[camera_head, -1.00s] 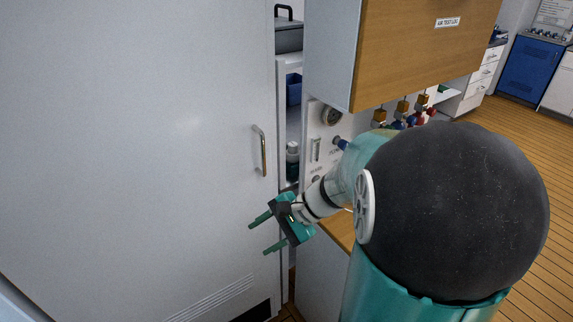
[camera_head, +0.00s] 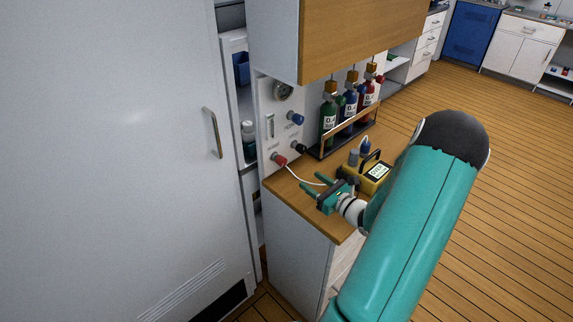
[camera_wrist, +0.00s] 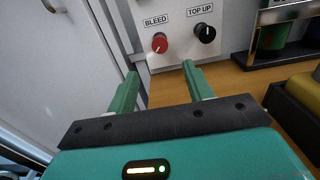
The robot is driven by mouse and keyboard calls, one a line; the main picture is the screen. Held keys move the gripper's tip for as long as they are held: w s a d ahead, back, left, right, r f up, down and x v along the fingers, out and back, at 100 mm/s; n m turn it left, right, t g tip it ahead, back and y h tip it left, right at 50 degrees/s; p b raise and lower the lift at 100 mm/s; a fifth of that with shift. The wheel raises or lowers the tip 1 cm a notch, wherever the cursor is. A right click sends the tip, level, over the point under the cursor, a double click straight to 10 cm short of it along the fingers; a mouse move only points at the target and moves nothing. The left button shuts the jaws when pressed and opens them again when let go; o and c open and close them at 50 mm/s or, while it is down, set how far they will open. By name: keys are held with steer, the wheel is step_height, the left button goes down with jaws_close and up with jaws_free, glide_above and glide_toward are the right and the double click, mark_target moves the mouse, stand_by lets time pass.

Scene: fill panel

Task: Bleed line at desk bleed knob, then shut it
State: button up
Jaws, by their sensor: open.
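The bleed knob is red (camera_wrist: 159,42) and sits on the white fill panel (camera_wrist: 171,17) under a BLEED label. In the head view my gripper (camera_head: 305,184) is above the front of the wooden desk.
A blue knob (camera_head: 296,118) and a gauge (camera_head: 283,90) are higher on the panel. Several bottles stand in a rack (camera_head: 345,136). A yellow meter (camera_head: 376,174) is on the desk (camera_head: 300,203), close to my gripper. A large white door (camera_head: 110,150) stands at left; a wooden cabinet hangs above.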

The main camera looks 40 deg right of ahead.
mark_target(284, 162)
steer(key=w, duration=1.2)
steer(key=shift+w+a, duration=0.15)
steer(key=shift+a, duration=0.05)
steer(key=c, duration=1)
